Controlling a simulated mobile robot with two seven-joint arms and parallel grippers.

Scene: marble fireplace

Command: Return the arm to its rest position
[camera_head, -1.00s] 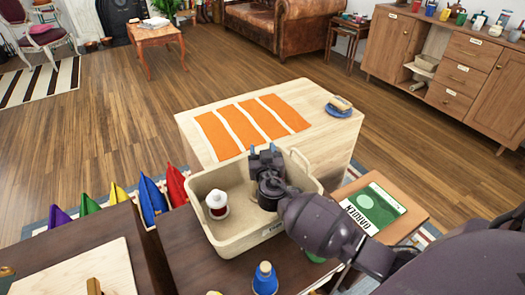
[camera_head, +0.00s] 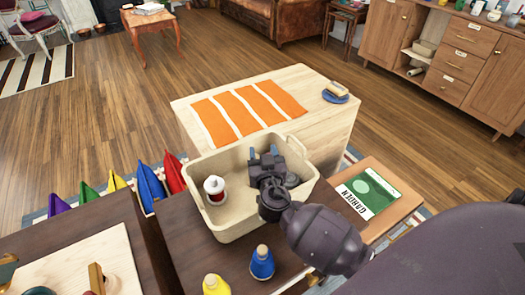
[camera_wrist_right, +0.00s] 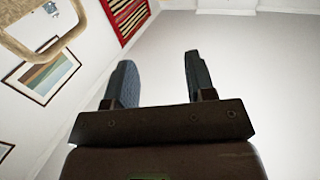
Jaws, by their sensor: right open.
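My right gripper (camera_head: 263,151) is open, with its two blue-grey fingers apart and nothing between them. In the head view it shows in front of the beige bin (camera_head: 224,232) and hides part of its inside. Its height above the bin is hard to tell. The right wrist view shows the same open fingers (camera_wrist_right: 160,76) against a pale wall. My right arm comes in from the lower right, its dark forearm crossing the bin's right front corner. My left gripper does not show.
A green-covered book (camera_head: 368,193) lies at right.

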